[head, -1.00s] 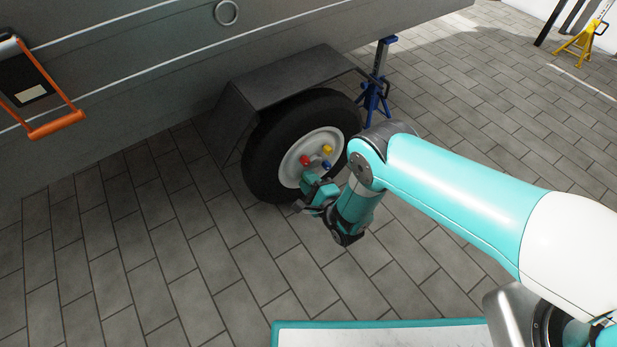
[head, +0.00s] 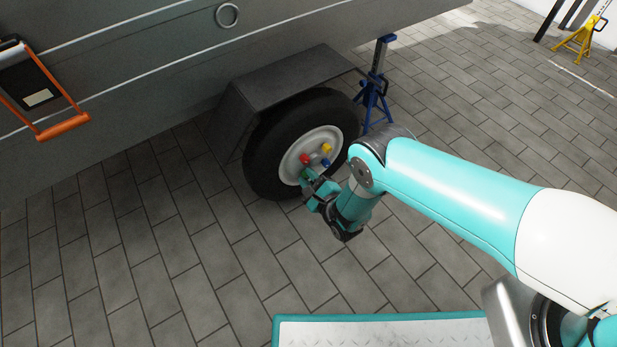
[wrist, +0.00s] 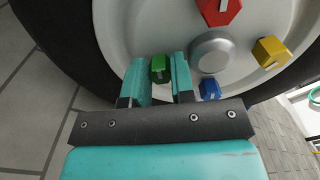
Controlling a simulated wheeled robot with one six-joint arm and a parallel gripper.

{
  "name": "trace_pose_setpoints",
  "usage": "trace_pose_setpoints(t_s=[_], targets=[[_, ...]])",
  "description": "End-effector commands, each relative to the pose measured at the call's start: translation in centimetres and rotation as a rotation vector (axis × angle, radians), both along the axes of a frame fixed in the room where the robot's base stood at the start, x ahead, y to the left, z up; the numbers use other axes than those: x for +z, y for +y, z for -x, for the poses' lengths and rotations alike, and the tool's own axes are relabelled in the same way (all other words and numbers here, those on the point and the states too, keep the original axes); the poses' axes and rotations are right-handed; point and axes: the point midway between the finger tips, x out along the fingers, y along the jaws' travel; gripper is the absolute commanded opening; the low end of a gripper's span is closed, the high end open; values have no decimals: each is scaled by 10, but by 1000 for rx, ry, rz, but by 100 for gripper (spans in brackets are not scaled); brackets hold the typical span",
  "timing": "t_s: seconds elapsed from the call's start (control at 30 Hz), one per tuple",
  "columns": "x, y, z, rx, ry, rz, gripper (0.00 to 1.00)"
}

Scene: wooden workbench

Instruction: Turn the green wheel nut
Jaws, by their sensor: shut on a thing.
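The green wheel nut (wrist: 159,69) sits on the pale wheel rim (wrist: 130,35) between the two teal fingers of my gripper (wrist: 159,78). My gripper is shut on it; the finger tips stand on either side of the nut. In the head view the green nut (head: 305,173) shows only as a small patch, partly hidden by my gripper (head: 309,181). The red nut (wrist: 219,10), yellow nut (wrist: 270,51) and blue nut (wrist: 209,88) sit around the grey hub cap (wrist: 211,52), clear of the fingers.
The black tyre (head: 262,165) sits under a dark mudguard (head: 290,78) on the grey trailer side (head: 150,85). A blue stand (head: 373,95) is behind the wheel. An orange handle (head: 63,127) is at the left. The paved floor (head: 180,260) in front is clear.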

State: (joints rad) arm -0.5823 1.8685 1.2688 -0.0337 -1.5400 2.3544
Motion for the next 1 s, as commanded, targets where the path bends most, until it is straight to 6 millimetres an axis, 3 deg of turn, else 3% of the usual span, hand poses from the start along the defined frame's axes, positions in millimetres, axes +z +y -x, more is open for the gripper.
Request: trace_pose_setpoints(t_s=[0.2, 0.23, 0.3, 0.33, 0.73, 1.0], targets=[[-1, 0, 1, 2, 2, 1, 0], [-1, 0, 1, 2, 2, 1, 30], [-1, 0, 1, 2, 2, 2, 46], [-1, 0, 1, 1, 1, 2, 49], [1, -6, 9, 0, 3, 3, 49], [6, -39, 59, 1, 5, 6, 49]])
